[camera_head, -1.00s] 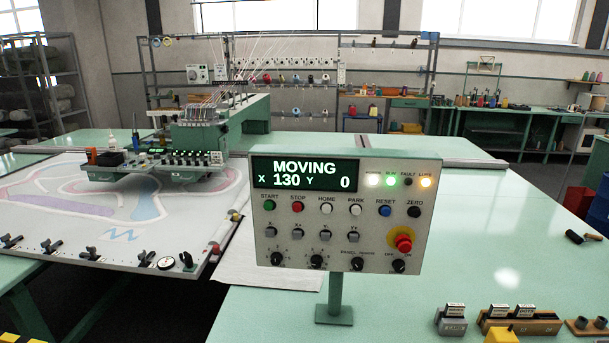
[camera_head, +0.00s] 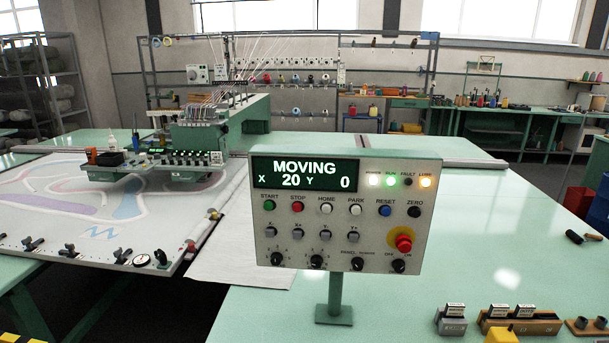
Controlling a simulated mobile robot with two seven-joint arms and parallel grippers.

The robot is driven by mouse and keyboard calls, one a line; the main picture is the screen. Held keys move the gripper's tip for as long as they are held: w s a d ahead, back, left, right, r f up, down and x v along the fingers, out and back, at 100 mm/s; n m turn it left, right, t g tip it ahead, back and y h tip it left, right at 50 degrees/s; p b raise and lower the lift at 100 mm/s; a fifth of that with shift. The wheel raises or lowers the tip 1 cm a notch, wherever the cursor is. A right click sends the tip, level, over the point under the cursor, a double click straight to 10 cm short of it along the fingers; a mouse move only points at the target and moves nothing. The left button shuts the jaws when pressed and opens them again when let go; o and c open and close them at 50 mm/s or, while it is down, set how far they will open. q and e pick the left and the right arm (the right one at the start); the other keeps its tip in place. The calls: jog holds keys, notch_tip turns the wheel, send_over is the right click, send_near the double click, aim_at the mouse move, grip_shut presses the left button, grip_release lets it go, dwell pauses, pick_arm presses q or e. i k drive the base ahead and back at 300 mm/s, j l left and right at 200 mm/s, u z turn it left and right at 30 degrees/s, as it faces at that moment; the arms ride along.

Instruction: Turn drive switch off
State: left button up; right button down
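The control panel (camera_head: 340,215) stands upright on a green post at the middle of the head view. Its display (camera_head: 305,174) reads MOVING, X 20, Y 0. A black rotary knob (camera_head: 398,266) sits at the panel's lower right, under small OFF and ON labels; its exact pointing direction is too small to tell. A red emergency button (camera_head: 403,243) on a yellow ring is just above it. The white, green and orange lamps are lit; the fault lamp is dark. Neither of my grippers is in view.
The tufting head (camera_head: 200,140) stands over the patterned cloth frame (camera_head: 60,240) at the left. Small labelled blocks (camera_head: 520,320) and a yellow object (camera_head: 500,335) are at the lower right. The green table (camera_head: 500,230) right of the panel is largely clear.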

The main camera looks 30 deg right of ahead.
aim_at(398, 265)
jog(key=z, duration=1.25)
